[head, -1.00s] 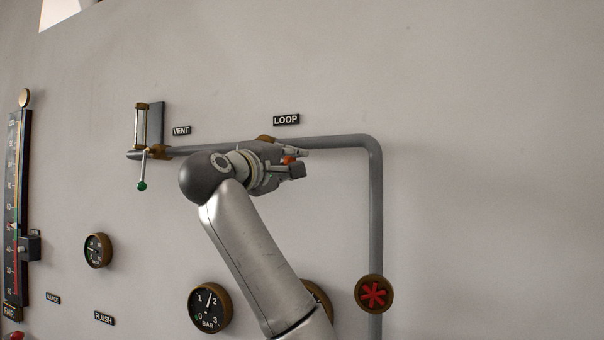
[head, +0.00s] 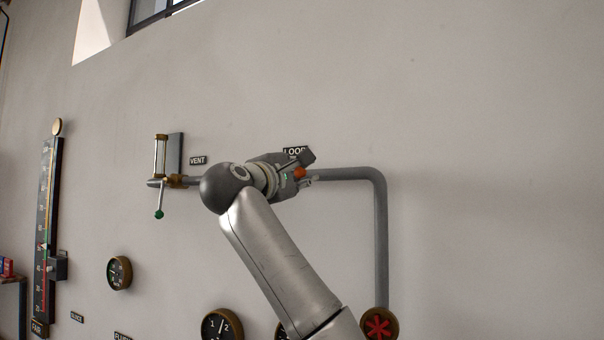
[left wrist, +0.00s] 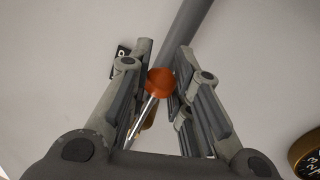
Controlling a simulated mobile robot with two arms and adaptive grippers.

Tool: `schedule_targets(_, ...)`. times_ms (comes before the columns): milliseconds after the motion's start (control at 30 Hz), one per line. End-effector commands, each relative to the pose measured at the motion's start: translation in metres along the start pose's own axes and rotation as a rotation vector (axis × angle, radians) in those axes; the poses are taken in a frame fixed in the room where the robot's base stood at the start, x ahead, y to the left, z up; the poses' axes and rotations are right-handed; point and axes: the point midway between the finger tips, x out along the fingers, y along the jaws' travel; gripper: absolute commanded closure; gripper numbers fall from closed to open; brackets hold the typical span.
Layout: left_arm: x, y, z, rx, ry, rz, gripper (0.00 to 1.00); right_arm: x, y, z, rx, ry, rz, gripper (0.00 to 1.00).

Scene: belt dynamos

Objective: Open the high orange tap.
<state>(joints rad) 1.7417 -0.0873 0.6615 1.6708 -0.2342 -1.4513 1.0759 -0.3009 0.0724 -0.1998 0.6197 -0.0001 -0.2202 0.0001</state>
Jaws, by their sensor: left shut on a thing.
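My left gripper (head: 310,168) is shut on the tap's handle. In the left wrist view the orange ball (left wrist: 160,82) sits between the two fingers, near the grey pipe. In the head view the ball is about level with the pipe (head: 345,174). My right gripper is not in view.
The pipe bends down at the right to a red handwheel (head: 378,324). At the left are the VENT tap with a green ball (head: 159,214), a tall scale (head: 46,240) and round gauges (head: 119,272). The wall at upper right is bare.

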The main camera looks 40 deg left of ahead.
Motion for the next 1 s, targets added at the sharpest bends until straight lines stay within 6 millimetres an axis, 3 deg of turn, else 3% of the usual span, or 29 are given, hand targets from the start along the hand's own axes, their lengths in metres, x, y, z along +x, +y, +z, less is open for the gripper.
schedule_targets(267, -0.001, 0.002, -0.001, -0.002, 0.004, 0.005, 1.00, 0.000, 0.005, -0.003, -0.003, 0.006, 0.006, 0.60)
schedule_targets(300, -0.001, 0.002, -0.002, -0.001, 0.004, 0.005, 0.80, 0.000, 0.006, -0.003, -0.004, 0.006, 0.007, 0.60)
schedule_targets(500, -0.001, 0.002, -0.001, 0.000, 0.003, 0.004, 0.56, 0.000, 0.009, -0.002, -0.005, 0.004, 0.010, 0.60)
schedule_targets(833, -0.002, 0.001, -0.001, 0.001, 0.003, 0.003, 0.56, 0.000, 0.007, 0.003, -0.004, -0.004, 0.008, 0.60)
schedule_targets(1000, -0.019, 0.002, -0.001, 0.001, 0.004, 0.006, 0.56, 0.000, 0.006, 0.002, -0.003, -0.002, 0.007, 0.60)
